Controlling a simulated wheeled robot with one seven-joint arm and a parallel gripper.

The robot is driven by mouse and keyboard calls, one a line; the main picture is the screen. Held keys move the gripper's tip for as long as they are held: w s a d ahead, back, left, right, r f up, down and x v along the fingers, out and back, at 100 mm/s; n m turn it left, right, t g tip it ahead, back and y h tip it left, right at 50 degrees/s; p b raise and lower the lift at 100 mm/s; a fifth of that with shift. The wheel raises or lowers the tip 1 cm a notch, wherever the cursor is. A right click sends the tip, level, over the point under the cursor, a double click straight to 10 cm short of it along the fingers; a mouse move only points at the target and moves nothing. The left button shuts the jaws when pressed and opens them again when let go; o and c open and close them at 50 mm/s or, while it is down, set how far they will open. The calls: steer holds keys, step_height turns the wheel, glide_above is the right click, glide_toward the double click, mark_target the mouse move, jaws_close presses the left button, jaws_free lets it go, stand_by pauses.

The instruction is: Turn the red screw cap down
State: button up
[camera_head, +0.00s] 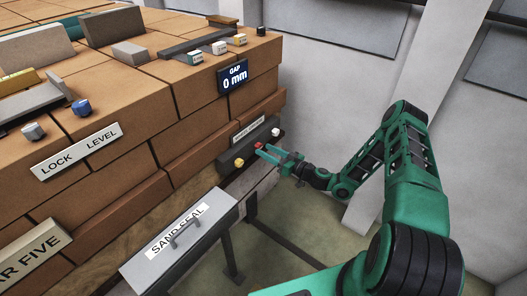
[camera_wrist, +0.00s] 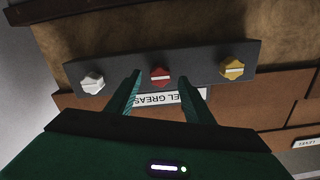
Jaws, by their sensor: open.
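The red screw cap (camera_wrist: 160,76) sits in the middle of a dark panel (camera_wrist: 200,70) in the wrist view, between a white cap (camera_wrist: 92,82) and a yellow cap (camera_wrist: 231,69). My gripper (camera_wrist: 162,82) is open, with one green finger on each side of the red cap and nothing clearly held. In the head view my gripper (camera_head: 279,156) reaches the panel from the right, at the red cap (camera_head: 258,146). The yellow cap (camera_head: 239,162) and white cap (camera_head: 275,132) show on either side. Whether the fingers touch the red cap cannot be told.
A label partly reading "EL GREAS" (camera_wrist: 172,98) lies beside the panel. A grey box marked "SAND SEAL" (camera_head: 180,240) stands at the lower left of the panel. A brick stack (camera_head: 130,110) rises behind, with a display reading "GAP 0 mm" (camera_head: 233,77). The floor right of the box is open.

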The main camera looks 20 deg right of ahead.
steer(key=shift+x, duration=0.9)
steer(key=c, duration=1.1)
steer(key=shift+o, duration=0.2)
